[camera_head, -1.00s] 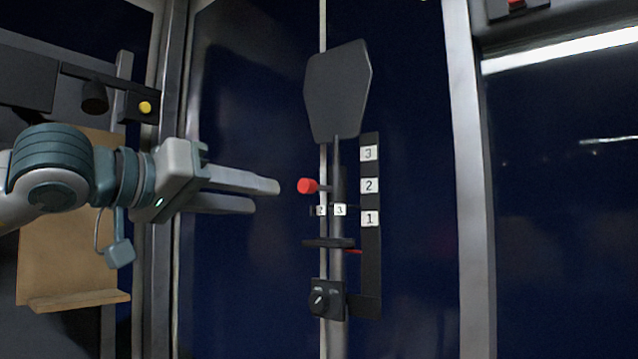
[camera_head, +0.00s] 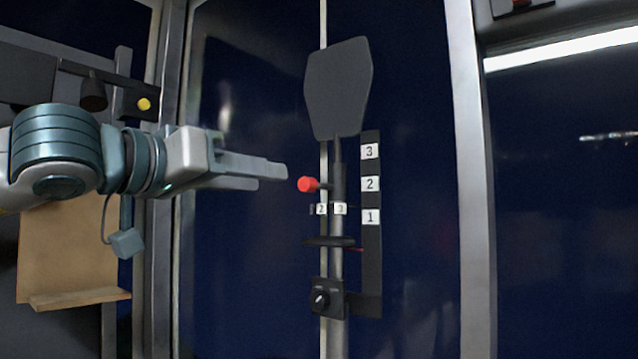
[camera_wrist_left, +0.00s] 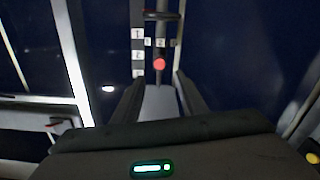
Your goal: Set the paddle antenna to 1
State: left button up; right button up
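The paddle antenna (camera_head: 338,88) is a dark grey paddle on an upright mast with a red knob (camera_head: 308,184) on its left side. A vertical scale (camera_head: 370,230) marked 3, 2, 1 from top to bottom stands to its right. Small tags 2 and 3 (camera_head: 340,209) sit on the mast. My left gripper (camera_head: 276,178) is just left of the red knob and apart from it. In the left wrist view its fingers (camera_wrist_left: 158,95) are open, with the red knob (camera_wrist_left: 159,64) ahead between them. My right gripper is not in view.
A dark disc (camera_head: 330,241) and a small switch box with a rotary knob (camera_head: 320,299) are on the mast below. Metal posts (camera_head: 468,180) stand at the right and left. A brown board (camera_head: 65,250) is at the left.

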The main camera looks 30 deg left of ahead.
aim_at(320, 185)
pick_arm(q)
jog(key=w+p, duration=0.1)
jog(key=w, duration=0.4)
jog(key=w+d+p, duration=0.1)
jog(key=w+p, duration=0.1)
jog(key=w, duration=0.3)
jog(key=w+p, duration=0.2)
jog(key=w, duration=0.3)
jog(key=shift+w+d, duration=0.15)
jog(key=shift+w, duration=0.05)
grip_shut()
